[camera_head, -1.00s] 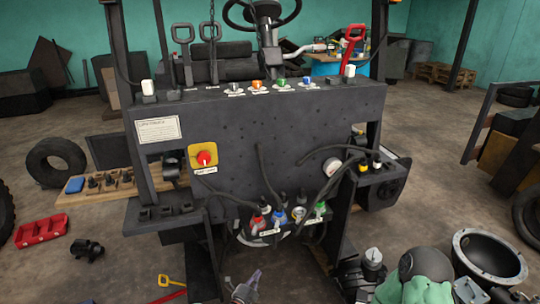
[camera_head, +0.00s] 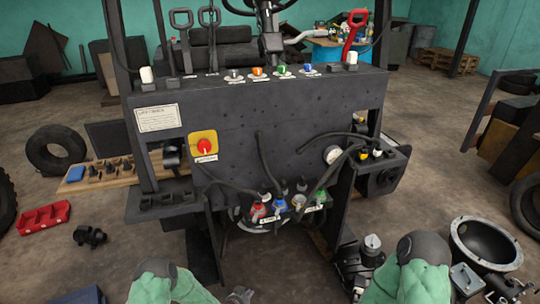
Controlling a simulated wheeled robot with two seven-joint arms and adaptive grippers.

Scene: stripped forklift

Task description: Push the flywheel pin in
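The stripped forklift's dark front panel (camera_head: 285,125) fills the middle of the view. A rounded, ring-like part (camera_head: 243,222) shows behind and below the row of hose connectors; it may be the flywheel. I cannot pick out a flywheel pin. My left gripper (camera_head: 240,295) is only partly seen at the bottom edge, low in front of the forklift and apart from the ring-like part. Its fingers are too cut off to tell whether it is open. My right arm's green link (camera_head: 405,282) shows at the bottom right, but its gripper is not in view.
Coloured connectors (camera_head: 280,203) with black hoses hang below the panel. A red emergency button (camera_head: 204,146) sits at left. A dark grey bowl-shaped housing (camera_head: 487,243) and machine parts lie at lower right. A red tray (camera_head: 43,218) and a wooden board (camera_head: 98,175) are at left.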

